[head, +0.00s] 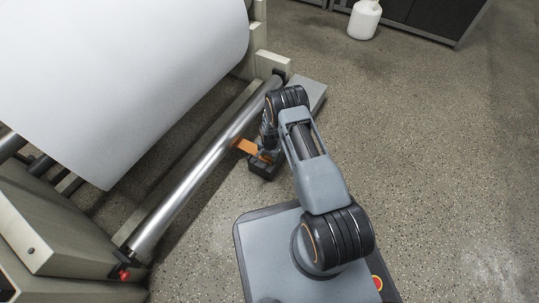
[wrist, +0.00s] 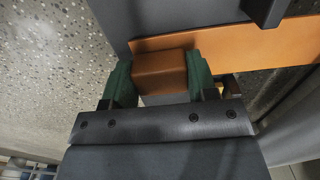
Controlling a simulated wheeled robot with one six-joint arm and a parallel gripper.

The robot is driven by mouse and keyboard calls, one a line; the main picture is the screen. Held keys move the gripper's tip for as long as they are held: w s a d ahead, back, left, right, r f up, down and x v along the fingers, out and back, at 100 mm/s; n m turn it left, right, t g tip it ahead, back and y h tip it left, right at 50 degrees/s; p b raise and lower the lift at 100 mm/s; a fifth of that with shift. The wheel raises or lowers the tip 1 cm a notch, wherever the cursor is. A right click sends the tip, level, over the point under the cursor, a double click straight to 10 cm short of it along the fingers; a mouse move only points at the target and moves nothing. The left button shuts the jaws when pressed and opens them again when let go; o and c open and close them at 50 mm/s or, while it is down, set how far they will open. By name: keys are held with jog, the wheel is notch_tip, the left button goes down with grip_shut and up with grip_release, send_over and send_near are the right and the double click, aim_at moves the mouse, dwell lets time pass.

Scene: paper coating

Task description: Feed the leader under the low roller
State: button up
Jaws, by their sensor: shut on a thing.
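The low roller (head: 205,163) is a shiny steel bar running diagonally along the machine's near side, in front of the large white paper roll (head: 150,70). The leader (head: 244,147) is an orange strip; its left end meets the roller's right edge in the head view. I cannot tell whether any of it lies under the roller. My gripper (head: 265,160) is right of the roller, partly hidden by my arm. In the wrist view, its green fingers (wrist: 158,78) are shut on the leader's orange-brown block-like end (wrist: 160,68), and the strip (wrist: 235,42) runs off to the right.
A machine side frame (head: 60,235) with a red knob (head: 124,275) holds the roller's near end. A grey box (head: 312,95) lies by the far end. A white jug (head: 364,20) stands near dark cabinets (head: 425,15). The speckled floor (head: 440,150) at right is clear.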

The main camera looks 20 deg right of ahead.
jog(key=o, duration=1)
jog(key=shift+o, duration=0.2)
jog(key=shift+r, duration=0.1)
notch_tip(320, 180, up, 14)
jog(key=p, duration=0.6)
jog(key=shift+f, duration=0.2)
jog(key=shift+r, duration=0.1)
